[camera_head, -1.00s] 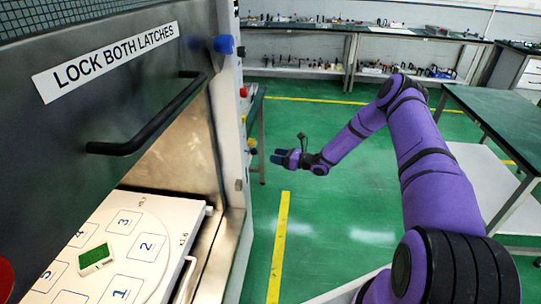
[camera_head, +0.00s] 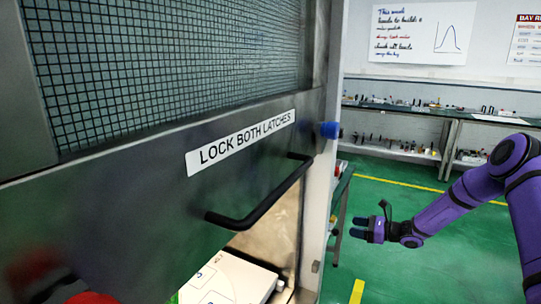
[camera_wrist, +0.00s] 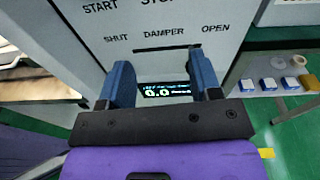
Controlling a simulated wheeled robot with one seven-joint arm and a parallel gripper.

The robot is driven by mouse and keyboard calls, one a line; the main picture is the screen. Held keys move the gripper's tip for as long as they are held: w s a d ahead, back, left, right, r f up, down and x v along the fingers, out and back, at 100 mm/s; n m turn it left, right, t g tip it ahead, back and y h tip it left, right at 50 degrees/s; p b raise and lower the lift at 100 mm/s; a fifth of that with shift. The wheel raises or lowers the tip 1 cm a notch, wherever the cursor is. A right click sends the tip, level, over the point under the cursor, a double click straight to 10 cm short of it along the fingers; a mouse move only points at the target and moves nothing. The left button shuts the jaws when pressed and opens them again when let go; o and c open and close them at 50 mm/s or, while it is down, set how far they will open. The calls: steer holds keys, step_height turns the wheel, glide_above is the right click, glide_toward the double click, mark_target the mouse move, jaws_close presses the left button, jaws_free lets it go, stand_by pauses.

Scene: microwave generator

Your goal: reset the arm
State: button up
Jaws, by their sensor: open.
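My gripper (camera_head: 367,229) is at the end of my purple arm, to the right of the microwave generator's cabinet in the head view. In the wrist view its two blue fingers (camera_wrist: 165,85) stand apart with nothing held between them. Beyond them is a panel (camera_wrist: 170,17) lettered START, SHUT, DAMPER and OPEN. A small lit display (camera_wrist: 166,90) reading 0.0 shows between the fingers. I cannot tell the exact gap to the panel, but no contact shows.
The raised cabinet door (camera_head: 130,190) has a mesh window, a black handle (camera_head: 262,205) and a "LOCK BOTH LATCHES" label (camera_head: 240,142). A white tray (camera_head: 235,280) shows below it. Green floor (camera_head: 385,275) is open around my gripper. Benches (camera_head: 440,118) stand at the back.

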steer(key=s+a+r+n+g+h, duration=0.4)
steer(key=s+r+n, duration=0.3)
steer(key=s+r, duration=0.45)
steer(key=s+a+r+n+g+h, duration=0.3)
steer(key=s+r+n, duration=0.45)
steer(key=r, duration=0.75)
steer(key=s+d+r+n+t+h, duration=0.1)
steer(key=s+r+n+h, duration=0.1)
steer(key=s, duration=0.7)
steer(key=s+d+r+n+t+h, duration=0.2)
steer(key=s+r, duration=0.3)
steer(key=s, duration=0.5)
steer(key=s+d+r+n+t+h, duration=0.1)
steer(key=s+d+r+n+h, duration=0.1)
steer(key=s, duration=0.8)
steer(key=shift+d+r+n+t+h, duration=0.2)
steer(key=shift+r+n+t+h, duration=0.1)
steer(key=shift+r+n+h, duration=0.75)
steer(key=shift+r, duration=0.1)
steer(key=shift+c, duration=0.5)
